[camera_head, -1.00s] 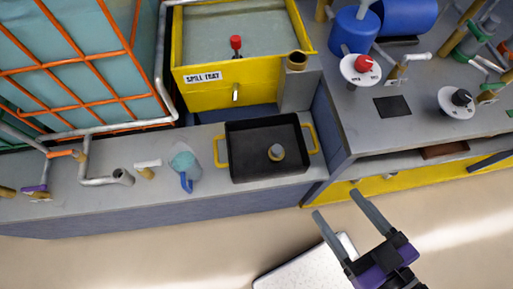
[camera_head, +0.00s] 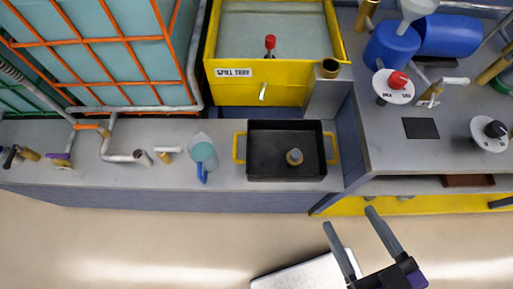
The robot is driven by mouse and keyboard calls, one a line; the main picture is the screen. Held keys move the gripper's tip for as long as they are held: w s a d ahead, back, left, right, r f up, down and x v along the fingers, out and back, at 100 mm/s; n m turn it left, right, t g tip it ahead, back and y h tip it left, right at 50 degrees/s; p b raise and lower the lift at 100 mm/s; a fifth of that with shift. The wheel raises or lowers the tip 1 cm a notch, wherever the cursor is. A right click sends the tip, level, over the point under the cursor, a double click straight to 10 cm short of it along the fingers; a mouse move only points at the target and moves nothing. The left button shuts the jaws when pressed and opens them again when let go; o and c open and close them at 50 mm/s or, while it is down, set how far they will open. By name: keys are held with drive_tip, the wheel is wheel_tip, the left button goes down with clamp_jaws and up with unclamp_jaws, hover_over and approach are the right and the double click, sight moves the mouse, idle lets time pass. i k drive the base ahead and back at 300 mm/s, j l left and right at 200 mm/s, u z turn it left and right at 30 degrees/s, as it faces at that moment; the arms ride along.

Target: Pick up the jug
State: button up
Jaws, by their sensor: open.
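The jug (camera_head: 204,154) is a clear vessel with teal content or tint and a blue handle. It stands on the grey counter (camera_head: 230,188), left of the black tray, with its handle pointing toward the counter's front edge. My gripper (camera_head: 351,229) is at the lower right, over the floor in front of the counter. Its two grey fingers are spread apart with nothing between them. It is apart from the jug, well to the right of it and nearer to me.
A yellow spill tray (camera_head: 259,90) stands behind. Pipes (camera_head: 118,156) and a tap-like fitting (camera_head: 166,153) are left of the jug. A white slab (camera_head: 290,275) lies low beside my gripper.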

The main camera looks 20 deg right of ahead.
sight(201, 149)
drive_tip(key=k+j, duration=0.1)
drive_tip(key=j, duration=1.7)
drive_tip(key=k+j, duration=0.15)
drive_tip(key=j, duration=0.75)
drive_tip(key=i+z, duration=0.05)
